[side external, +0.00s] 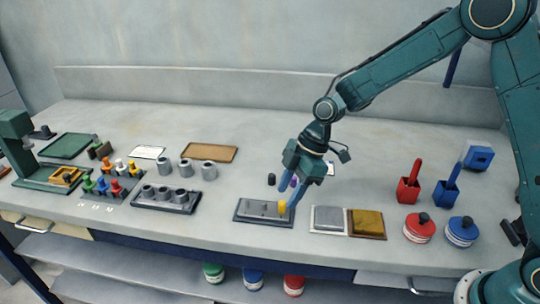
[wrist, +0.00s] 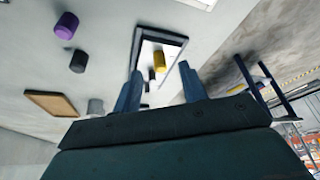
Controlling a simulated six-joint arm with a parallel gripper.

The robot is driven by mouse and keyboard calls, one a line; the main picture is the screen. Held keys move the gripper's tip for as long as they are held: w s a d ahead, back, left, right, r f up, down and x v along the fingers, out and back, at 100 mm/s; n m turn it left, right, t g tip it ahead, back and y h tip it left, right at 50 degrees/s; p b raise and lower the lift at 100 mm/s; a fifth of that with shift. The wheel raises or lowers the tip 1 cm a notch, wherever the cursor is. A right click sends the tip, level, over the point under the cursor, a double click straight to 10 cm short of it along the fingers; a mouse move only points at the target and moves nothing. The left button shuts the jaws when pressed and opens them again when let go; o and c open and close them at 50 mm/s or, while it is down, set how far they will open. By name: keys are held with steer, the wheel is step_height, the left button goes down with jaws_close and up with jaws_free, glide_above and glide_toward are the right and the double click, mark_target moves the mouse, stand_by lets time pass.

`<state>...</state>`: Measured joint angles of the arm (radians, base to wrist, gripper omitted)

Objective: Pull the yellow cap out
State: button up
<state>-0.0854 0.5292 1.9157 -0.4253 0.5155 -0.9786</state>
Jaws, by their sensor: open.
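The yellow cap (side external: 282,208) stands upright on a grey plate in a dark-rimmed tray (side external: 242,217) on the bench. In the wrist view, the yellow cap (wrist: 159,62) shows between the tips of my two blue fingers, with a gap on each side. My gripper (side external: 291,199) is open and empty, pointing down at the cap from above. The wrist view also shows my gripper (wrist: 160,74) with its fingers spread. I cannot tell exactly how far the fingertips are above the plate. The cap's lower end is hidden.
A dark cap (side external: 271,179) and a purple cap (wrist: 66,25) stand on the bench behind the tray. A silver plate (side external: 328,219) and a brown-gold plate (side external: 367,223) lie to the right.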

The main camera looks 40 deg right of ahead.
mark_target(284, 201)
steer(key=shift+x, duration=1.5)
jaws_close()
steer(key=c, duration=0.8)
jaws_free()
jaws_close()
steer(key=shift+r, duration=0.1)
steer(key=shift+r, duration=2.55)
